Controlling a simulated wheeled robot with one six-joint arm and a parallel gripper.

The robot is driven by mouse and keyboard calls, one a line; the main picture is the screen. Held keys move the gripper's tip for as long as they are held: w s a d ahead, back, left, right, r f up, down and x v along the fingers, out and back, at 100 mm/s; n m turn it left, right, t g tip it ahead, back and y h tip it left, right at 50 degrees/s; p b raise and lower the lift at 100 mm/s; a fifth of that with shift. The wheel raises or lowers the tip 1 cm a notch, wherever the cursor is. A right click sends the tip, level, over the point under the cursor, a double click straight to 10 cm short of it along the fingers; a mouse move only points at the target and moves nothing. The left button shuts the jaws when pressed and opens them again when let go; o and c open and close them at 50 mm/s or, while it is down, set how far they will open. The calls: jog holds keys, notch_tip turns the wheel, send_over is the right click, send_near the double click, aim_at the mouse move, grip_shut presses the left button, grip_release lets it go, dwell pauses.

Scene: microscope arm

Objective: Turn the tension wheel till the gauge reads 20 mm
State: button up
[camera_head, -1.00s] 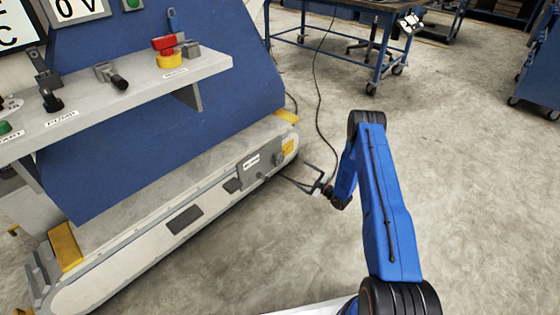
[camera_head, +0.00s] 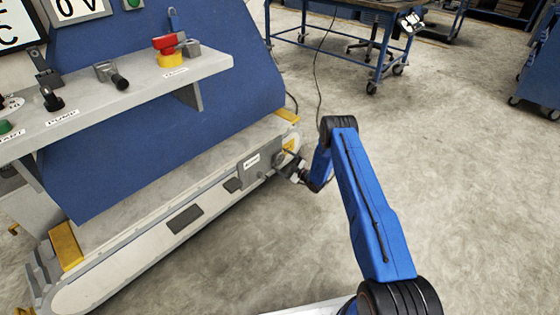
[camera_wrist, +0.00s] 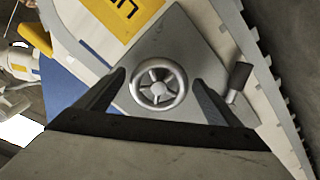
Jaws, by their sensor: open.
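The tension wheel (camera_wrist: 158,86), a small silver handwheel with spokes, sits on a grey plate (camera_wrist: 185,42) in the wrist view. My gripper (camera_wrist: 160,80) is open, with one finger on each side of the wheel. Whether the fingers touch the rim cannot be told. In the head view my gripper (camera_head: 291,168) is at the right end of the conveyor's side, close to the grey plate (camera_head: 262,168) with a white label. The wheel is not distinct there. I cannot make out a readable tension gauge in either view.
A dark cylindrical knob (camera_wrist: 240,76) stands right of the wheel in the wrist view. A yellow plate (camera_wrist: 125,14) with dark letters lies above it. In the head view, a shelf (camera_head: 130,95) with controls overhangs the conveyor (camera_head: 150,250). The floor to the right is open.

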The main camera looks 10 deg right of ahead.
jog(key=shift+w+a, duration=0.45)
jog(key=shift+w, duration=0.15)
jog(key=shift+c, duration=0.5)
jog(key=c, duration=0.9)
jog(key=shift+c, duration=0.2)
jog(key=shift+m, duration=0.4)
